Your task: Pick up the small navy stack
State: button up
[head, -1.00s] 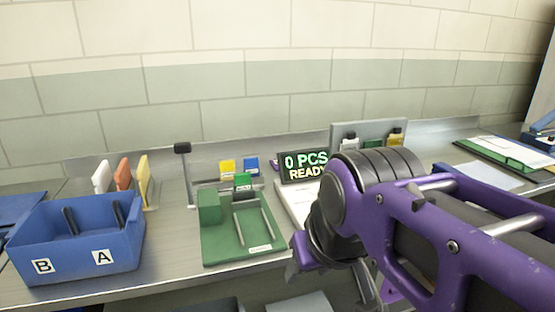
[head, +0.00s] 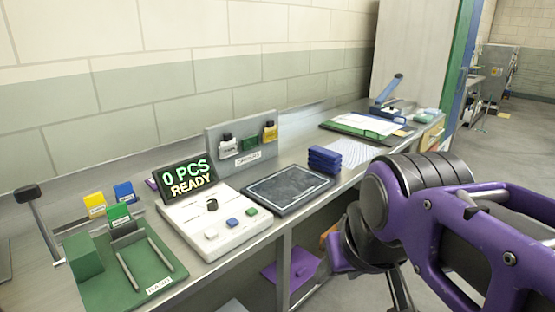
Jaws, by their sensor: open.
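The small navy stack (head: 323,160) is a short pile of dark blue flat pieces. It stands on the steel bench at the back right corner of a dark flat pad, in the head view. My gripper (head: 341,252) is at the end of my purple arm, in front of the bench edge and below the stack in the picture. It is open and apart from the stack. Its fingertips are largely hidden by my wrist.
A white control box (head: 222,222) with a "0 PCS READY" display (head: 187,179) and a green fixture (head: 93,286) stand left of the dark pad (head: 287,188). A grey rack (head: 243,134) stands behind.

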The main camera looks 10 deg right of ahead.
aim_at(324, 160)
jog(key=j+z, duration=0.2)
jog(key=z, duration=0.2)
jog(key=j+z, duration=0.2)
jog(key=z, duration=0.15)
jog(key=i+j, duration=0.4)
jog(key=k, duration=0.45)
jog(key=i+l+u, duration=0.1)
jog(key=l, duration=0.25)
jog(key=i+l+u, duration=0.1)
jog(key=i+l, duration=0.15)
jog(key=i+l+u, duration=0.1)
jog(key=l, duration=0.4)
jog(key=i+l+u, duration=0.1)
jog(key=i+l, duration=0.25)
jog(key=l, duration=0.4)
jog(key=i+l+u, duration=0.15)
jog(key=l, duration=0.25)
jog(key=i+l+u, duration=0.1)
jog(key=l, duration=0.3)
jog(key=i+l+u, duration=0.1)
jog(key=l, duration=0.35)
